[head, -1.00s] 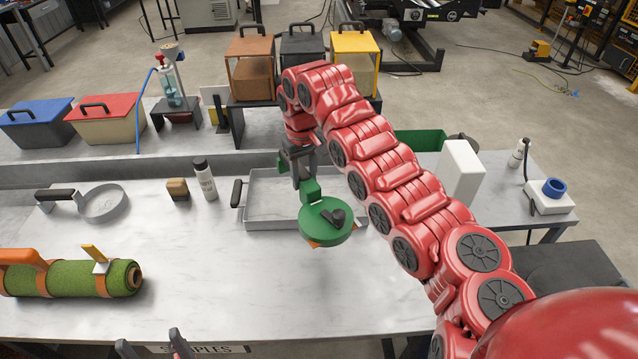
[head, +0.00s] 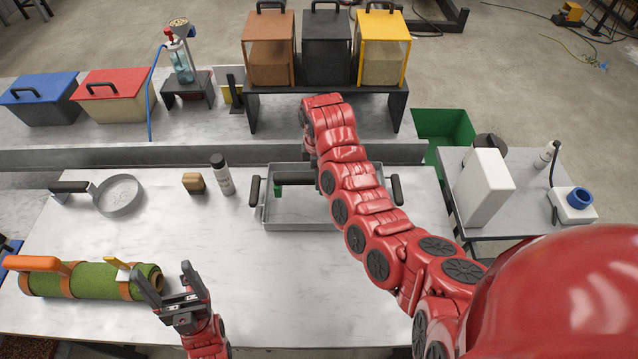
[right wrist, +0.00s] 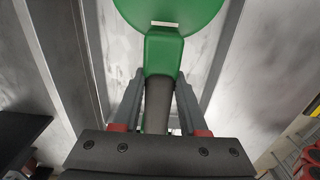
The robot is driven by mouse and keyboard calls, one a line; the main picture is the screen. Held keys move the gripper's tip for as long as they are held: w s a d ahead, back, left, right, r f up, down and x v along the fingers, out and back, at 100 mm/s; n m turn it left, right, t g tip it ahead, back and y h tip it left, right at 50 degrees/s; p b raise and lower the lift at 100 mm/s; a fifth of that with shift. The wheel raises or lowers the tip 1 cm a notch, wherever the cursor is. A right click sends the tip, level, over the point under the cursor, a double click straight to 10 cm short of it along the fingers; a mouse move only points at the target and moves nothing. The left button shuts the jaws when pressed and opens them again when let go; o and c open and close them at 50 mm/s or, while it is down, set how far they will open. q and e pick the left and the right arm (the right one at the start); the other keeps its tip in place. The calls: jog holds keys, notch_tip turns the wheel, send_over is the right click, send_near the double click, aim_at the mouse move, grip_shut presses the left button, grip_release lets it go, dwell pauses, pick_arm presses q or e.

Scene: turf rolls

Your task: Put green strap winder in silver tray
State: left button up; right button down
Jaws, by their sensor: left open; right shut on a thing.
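The silver tray (head: 300,213) lies on the white-topped bench, with black handles at its left and right ends. My right gripper (right wrist: 160,100) is shut on the dark handle of the green strap winder (right wrist: 165,50). In the head view a small green part of the winder (head: 277,190) shows over the tray's left part; the rest is hidden behind my right gripper and arm. In the right wrist view the green disc lies between metal walls; whether it touches the tray floor I cannot tell. My left gripper (head: 165,275) is open and empty, near the turf roll.
A green turf roll (head: 85,281) with orange straps lies at the left front. A grey pan (head: 119,195), a brown block (head: 193,183) and a bottle (head: 222,175) stand left of the tray. Lidded bins (head: 326,50) stand behind it. The bench's front middle is clear.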

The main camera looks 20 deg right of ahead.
jog(key=shift+d+f, duration=0.15)
jog(key=shift+f, duration=0.3)
notch_tip(320, 180, down, 2)
jog(key=shift+f+p, duration=0.1)
jog(key=shift+p, duration=0.65)
jog(key=shift+w+f, duration=0.1)
jog(key=shift+f, duration=0.4)
jog(key=shift+f, duration=0.1)
jog(key=shift+c, duration=2.2)
grip_release()
